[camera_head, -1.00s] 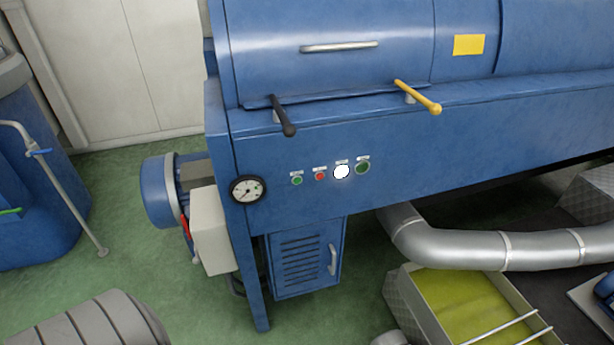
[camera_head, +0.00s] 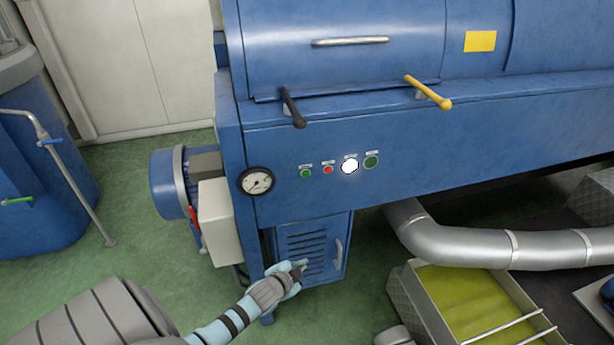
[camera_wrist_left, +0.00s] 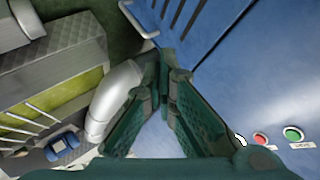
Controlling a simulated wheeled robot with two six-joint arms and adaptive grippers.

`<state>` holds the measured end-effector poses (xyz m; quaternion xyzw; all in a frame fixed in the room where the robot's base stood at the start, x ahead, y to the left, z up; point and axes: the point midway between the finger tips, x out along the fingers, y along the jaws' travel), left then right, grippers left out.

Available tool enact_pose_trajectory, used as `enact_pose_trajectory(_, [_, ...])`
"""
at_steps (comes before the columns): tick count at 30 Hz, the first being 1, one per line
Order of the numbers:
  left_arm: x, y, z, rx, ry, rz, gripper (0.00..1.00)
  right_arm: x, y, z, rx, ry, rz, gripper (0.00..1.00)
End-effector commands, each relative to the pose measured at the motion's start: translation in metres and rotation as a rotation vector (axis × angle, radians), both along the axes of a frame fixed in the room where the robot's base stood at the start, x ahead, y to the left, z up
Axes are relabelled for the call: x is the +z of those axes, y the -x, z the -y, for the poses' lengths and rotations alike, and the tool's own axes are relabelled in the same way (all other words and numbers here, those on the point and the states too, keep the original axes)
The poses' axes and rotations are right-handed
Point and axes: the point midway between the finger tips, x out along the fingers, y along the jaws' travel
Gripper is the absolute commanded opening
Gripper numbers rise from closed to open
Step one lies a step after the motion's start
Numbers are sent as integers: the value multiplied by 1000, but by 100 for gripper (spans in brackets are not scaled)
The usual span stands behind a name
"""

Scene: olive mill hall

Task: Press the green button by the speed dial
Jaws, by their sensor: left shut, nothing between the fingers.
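On the blue machine's front, a row of controls shows in the head view. My left gripper (camera_head: 303,265) is shut and empty, below the row, in front of the louvred cabinet. In the left wrist view its fingers (camera_wrist_left: 165,62) meet; a green button (camera_wrist_left: 292,133) shows at lower right.
A black lever (camera_head: 293,108) and a yellow lever (camera_head: 428,93) stick out above the controls. A silver pipe (camera_head: 470,243) and a trough of yellow-green material (camera_head: 470,300) lie to the right. A louvred cabinet (camera_head: 335,225) with a handle stands below the panel.

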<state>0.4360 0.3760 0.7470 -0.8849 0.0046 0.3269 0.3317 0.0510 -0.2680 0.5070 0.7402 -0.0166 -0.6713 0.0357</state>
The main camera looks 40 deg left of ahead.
Motion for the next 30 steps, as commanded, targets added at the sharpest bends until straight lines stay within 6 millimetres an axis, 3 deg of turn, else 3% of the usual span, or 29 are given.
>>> enact_pose_trajectory(3, [71, -42, -3, -65, -101, 132, 0, -1, 0, 0, 0, 0, 0, 0])
enact_pose_trajectory(6, [124, -65, -3, -108, -179, 223, 0, -1, 0, 0, 0, 0, 0, 0])
enact_pose_trajectory(9, [164, -78, 0, -137, -237, 290, 0, -2, 0, 0, 0, 0, 1, 0])
enact_pose_trajectory(12, [185, -83, 1, -151, -268, 326, 0, -2, 0, 0, 0, 0, 1, 0])
enact_pose_trajectory(24, [192, -85, 1, -157, -279, 338, 0, -3, -1, 0, 0, 0, 2, 0])
enact_pose_trajectory(30, [189, -94, -10, -157, -280, 337, 0, -12, -1, 1, 0, 1, 2, 0])
